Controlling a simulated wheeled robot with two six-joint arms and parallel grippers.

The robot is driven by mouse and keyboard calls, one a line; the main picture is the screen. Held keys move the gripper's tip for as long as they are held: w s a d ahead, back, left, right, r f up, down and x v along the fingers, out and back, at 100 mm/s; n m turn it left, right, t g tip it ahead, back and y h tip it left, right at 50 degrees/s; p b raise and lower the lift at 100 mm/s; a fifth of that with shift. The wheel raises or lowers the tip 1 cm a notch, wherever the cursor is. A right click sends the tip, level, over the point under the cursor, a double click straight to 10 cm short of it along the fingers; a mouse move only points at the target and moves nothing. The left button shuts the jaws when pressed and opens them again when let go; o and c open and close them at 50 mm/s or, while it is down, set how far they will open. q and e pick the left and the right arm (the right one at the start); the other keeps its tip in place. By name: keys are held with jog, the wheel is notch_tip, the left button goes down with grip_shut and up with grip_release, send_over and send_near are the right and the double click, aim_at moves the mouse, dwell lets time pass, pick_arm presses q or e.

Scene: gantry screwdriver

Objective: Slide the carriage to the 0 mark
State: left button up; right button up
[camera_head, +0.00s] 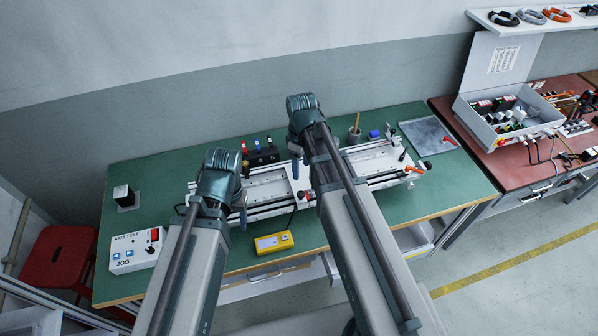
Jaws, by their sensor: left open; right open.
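A long pale linear rail unit (268,187) with metal rails lies across the green bench, and its right part (375,162) shows beyond my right arm. I cannot clearly make out the carriage; my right arm covers the middle of the rails. A small red and black part (302,194) sits at the front rail, just left of that arm. The 0 mark is too small to read. My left gripper (241,212) is open over the left end of the rails. My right gripper (295,166) is open above the rails' middle, near the back side. Both look empty.
A white control box (135,250) stands at the bench's front left, and a yellow device (273,243) lies in front of the rails. A grey plate (428,135) lies at the right.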

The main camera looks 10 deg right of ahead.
aim_at(301, 194)
jog(key=shift+w, duration=0.1)
notch_tip(301, 194, down, 14)
jog(key=b, duration=1.4)
jog(key=shift+r, duration=0.2)
jog(key=shift+c, duration=0.3)
grip_shut()
dwell(0.5)
